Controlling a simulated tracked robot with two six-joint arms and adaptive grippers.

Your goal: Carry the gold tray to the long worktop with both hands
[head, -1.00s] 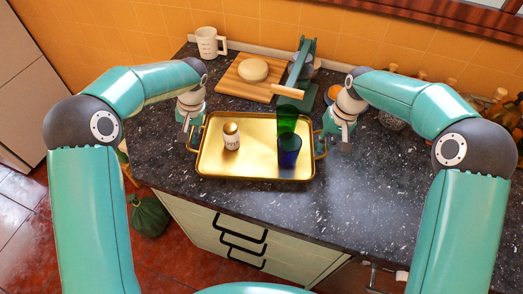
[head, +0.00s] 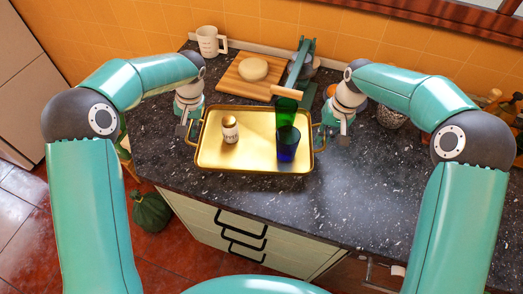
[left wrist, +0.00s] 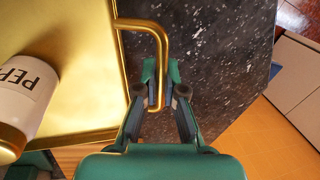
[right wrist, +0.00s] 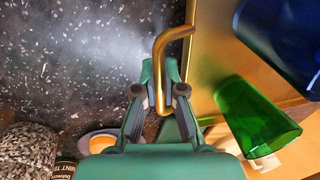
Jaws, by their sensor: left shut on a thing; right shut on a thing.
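The gold tray (head: 255,158) is level over the dark speckled worktop (head: 370,200). I cannot tell how much gap is under it. On it stand a white pepper shaker (head: 230,130) with a gold cap at the left, and a green glass (head: 286,110) and a blue glass (head: 288,146) at the right. The shaker also shows in the left wrist view (left wrist: 22,95). My left gripper (head: 188,131) is shut on the tray's left handle (left wrist: 163,45). My right gripper (head: 328,134) is shut on its right handle (right wrist: 160,55).
Behind the tray are a wooden board (head: 235,81) with a pale round item, a white measuring cup (head: 210,42) and a teal stand (head: 300,68). A speckled pot (head: 391,117) stands to the right. The worktop is clear at the front right. A green sack (head: 150,211) is on the floor.

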